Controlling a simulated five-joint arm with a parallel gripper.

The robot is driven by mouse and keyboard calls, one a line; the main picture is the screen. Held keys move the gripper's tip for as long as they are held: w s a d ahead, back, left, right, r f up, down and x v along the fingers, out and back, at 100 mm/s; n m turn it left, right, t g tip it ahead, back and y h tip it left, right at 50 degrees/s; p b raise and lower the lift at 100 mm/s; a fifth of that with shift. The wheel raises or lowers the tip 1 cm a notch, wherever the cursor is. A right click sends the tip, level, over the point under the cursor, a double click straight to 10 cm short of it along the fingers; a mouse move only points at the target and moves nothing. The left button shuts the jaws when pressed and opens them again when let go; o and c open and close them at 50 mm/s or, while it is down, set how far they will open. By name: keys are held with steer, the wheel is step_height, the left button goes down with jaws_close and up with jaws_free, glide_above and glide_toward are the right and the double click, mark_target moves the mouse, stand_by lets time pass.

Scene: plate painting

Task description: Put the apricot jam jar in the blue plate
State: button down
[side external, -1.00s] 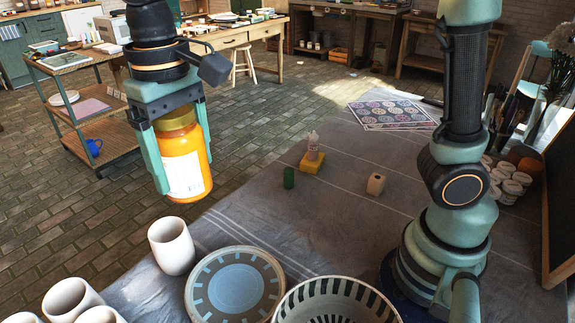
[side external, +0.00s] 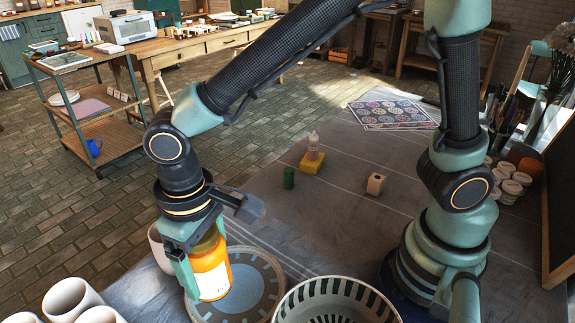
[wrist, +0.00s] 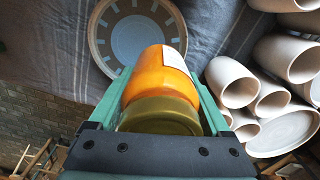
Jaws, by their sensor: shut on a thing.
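The apricot jam jar (side external: 211,268) is orange with a white label and an olive-gold lid. My gripper (side external: 204,262) is shut on it and holds it upright, lid up, in front of the plate's left part in the side view. In the wrist view the jar (wrist: 155,80) sits between the green fingers of my gripper (wrist: 160,88). The blue plate (side external: 268,267), pale blue in the middle with a grey-beige rim and blue marks, lies on the cloth. In the wrist view the plate (wrist: 105,22) shows beyond the jar's base. The jar hides part of it; I cannot tell whether they touch.
A striped bowl (side external: 335,300) stands right of the plate. Cream cups (side external: 72,298) stand at the left, one (side external: 158,246) close behind my gripper. A bottle on a yellow block (side external: 313,162), a green cylinder (side external: 289,178) and a small beige block (side external: 375,184) stand farther back. The cloth between is clear.

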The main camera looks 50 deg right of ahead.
steer(key=shift+f, duration=3.1)
jaws_free()
steer(key=shift+f, duration=0.15)
step_height(320, 180, up, 12)
steer(key=shift+f, duration=0.1)
steer(key=shift+d+r, duration=0.1)
steer(key=shift+r, duration=0.15)
steer(key=d+r+m+t, duration=0.1)
steer(key=d+r+t, duration=0.1)
steer(key=d, duration=1)
steer(key=d+r+m+t, duration=0.2)
steer(key=d+r+t, duration=0.1)
steer(key=d, duration=1)
steer(key=shift+w+d+r+t, duration=0.15)
steer(key=shift+w+r+t, duration=0.2)
steer(key=shift+r, duration=0.15)
